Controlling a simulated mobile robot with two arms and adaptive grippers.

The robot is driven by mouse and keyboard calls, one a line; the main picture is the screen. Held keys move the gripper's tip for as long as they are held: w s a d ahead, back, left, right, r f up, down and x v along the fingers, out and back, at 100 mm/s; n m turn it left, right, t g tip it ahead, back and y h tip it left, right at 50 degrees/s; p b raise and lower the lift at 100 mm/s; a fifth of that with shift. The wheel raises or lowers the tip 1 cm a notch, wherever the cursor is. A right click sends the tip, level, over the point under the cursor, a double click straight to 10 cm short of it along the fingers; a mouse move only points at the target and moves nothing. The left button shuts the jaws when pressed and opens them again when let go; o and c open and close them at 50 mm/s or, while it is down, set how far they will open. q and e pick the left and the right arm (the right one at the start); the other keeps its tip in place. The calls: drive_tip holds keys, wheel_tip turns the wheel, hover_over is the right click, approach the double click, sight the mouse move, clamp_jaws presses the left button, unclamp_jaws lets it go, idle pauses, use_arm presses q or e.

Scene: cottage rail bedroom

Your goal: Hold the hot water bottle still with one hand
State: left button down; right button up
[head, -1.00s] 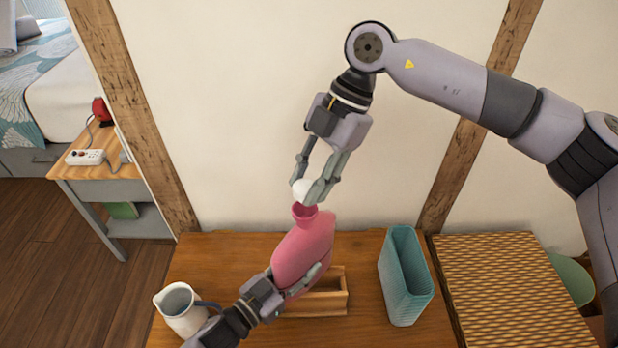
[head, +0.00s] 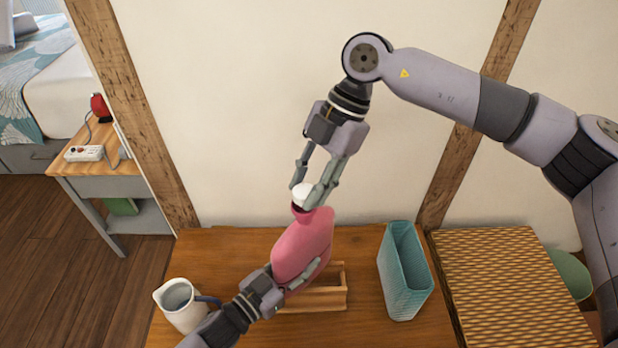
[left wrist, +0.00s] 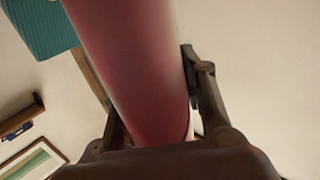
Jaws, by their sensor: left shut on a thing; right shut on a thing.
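The pink hot water bottle (head: 303,245) stands slightly tilted over the wooden table, its neck up. My left gripper (head: 296,277) is shut on its body from the lower left; the bottle also fills the middle of the left wrist view (left wrist: 130,70), with a finger against its right side. My right gripper (head: 315,190) points down from above and is shut on a white stopper (head: 301,193). The stopper is at the mouth of the bottle's neck; I cannot tell whether it is seated in it. The bottle's lower part is partly hidden by my left gripper.
A wooden box-like holder (head: 325,299) is on the table (head: 225,255) by the bottle's base. A white jug (head: 180,306) stands at left, a teal ribbed container (head: 404,275) at right, with a woven-topped piece (head: 505,285) beyond. The wall is close behind.

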drive_tip(key=shift+f, duration=0.7)
idle(0.6)
drive_tip(key=m, duration=0.1)
drive_tip(key=m+t, duration=0.1)
drive_tip(key=m, duration=0.1)
drive_tip(key=m+t, duration=0.1)
drive_tip(key=shift+s+d+m+y, duration=0.2)
drive_tip(key=shift+s+m+y, duration=0.1)
drive_tip(key=shift+m, duration=0.1)
drive_tip(key=shift+o, duration=0.5)
drive_tip(key=m, duration=0.1)
drive_tip(key=m+t, duration=0.1)
drive_tip(key=a+m+t, duration=0.1)
drive_tip(key=shift+s+r+m, duration=0.1)
drive_tip(key=shift+s+m, duration=0.25)
drive_tip(key=shift+m, duration=0.05)
drive_tip(key=shift+w+d+m, duration=0.1)
drive_tip(key=shift+d+m, duration=0.25)
drive_tip(key=shift+m, duration=0.35)
drive_tip(key=shift+c, duration=0.5)
drive_tip(key=shift+f, duration=0.2)
drive_tip(key=o, duration=0.8)
drive_tip(key=shift+w, duration=0.1)
drive_tip(key=shift+c, duration=0.2)
drive_tip(key=shift+r, duration=0.1)
drive_tip(key=shift+r, duration=2.3)
